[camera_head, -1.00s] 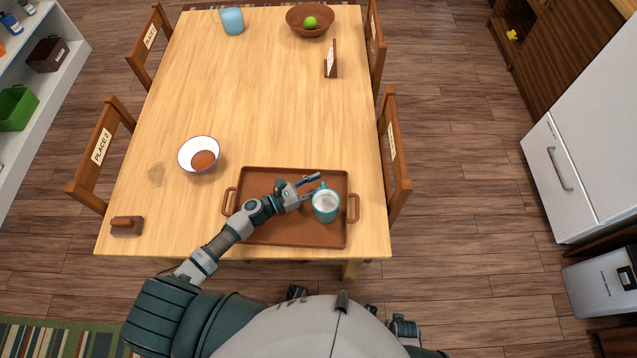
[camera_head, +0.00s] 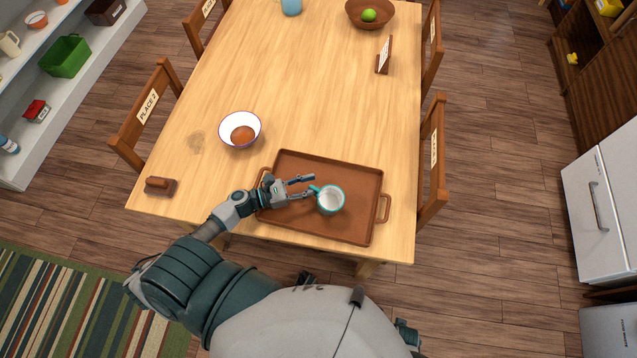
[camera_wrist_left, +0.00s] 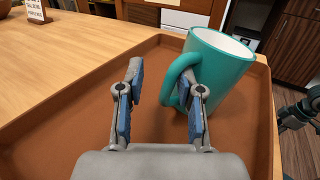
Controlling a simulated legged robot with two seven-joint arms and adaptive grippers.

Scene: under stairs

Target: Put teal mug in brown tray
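The teal mug (camera_head: 331,200), white inside, stands in the brown tray (camera_head: 345,168) right of its middle. Its opening faces up and its handle points left toward my left gripper. My left gripper (camera_head: 311,186) is over the tray with its two fingers spread apart. In the left wrist view, the mug (camera_wrist_left: 222,68) is ahead and to the right. The right finger of the left gripper (camera_wrist_left: 165,85) overlaps the handle; I cannot tell whether they touch. The mug's base is partly hidden there.
A white bowl (camera_head: 253,120) with a brown thing inside stands left of the tray. A brown block (camera_head: 161,186) lies at the table's left corner. A sign (camera_head: 384,55) and a brown bowl (camera_head: 383,21) with a green fruit stand farther back. The table's middle is clear.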

